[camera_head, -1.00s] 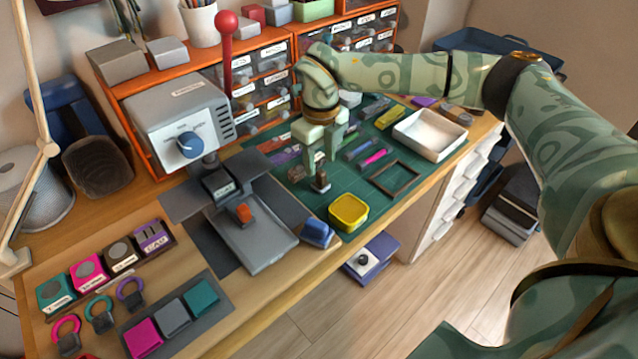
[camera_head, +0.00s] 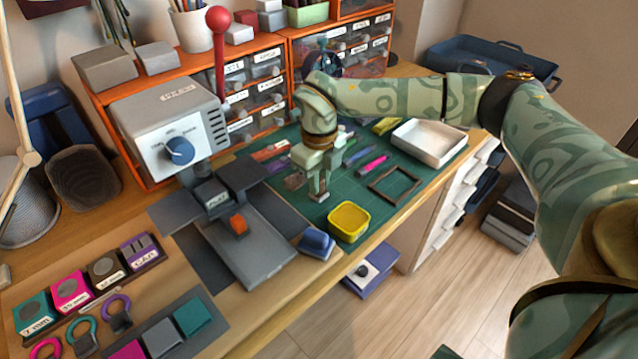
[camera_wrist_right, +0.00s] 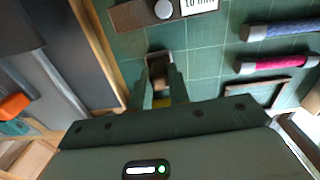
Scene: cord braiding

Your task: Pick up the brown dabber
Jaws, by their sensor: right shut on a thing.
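The brown dabber (camera_head: 319,197) stands on the green cutting mat, behind the yellow tin. It is small and mostly hidden by the fingers in the head view. My right gripper (camera_head: 318,183) reaches down from above and is shut on it. In the right wrist view the dabber (camera_wrist_right: 160,70) shows as a brown block between the two fingers (camera_wrist_right: 162,87). I cannot tell whether its base still touches the mat. My left gripper is not in view.
A yellow tin (camera_head: 348,222) stands just in front of the gripper, with a blue block (camera_head: 316,243) beside it. The grey press (camera_head: 170,125) is to the left. A brown frame (camera_head: 396,186) and white tray (camera_head: 430,141) lie to the right. Orange drawers (camera_head: 265,95) stand behind.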

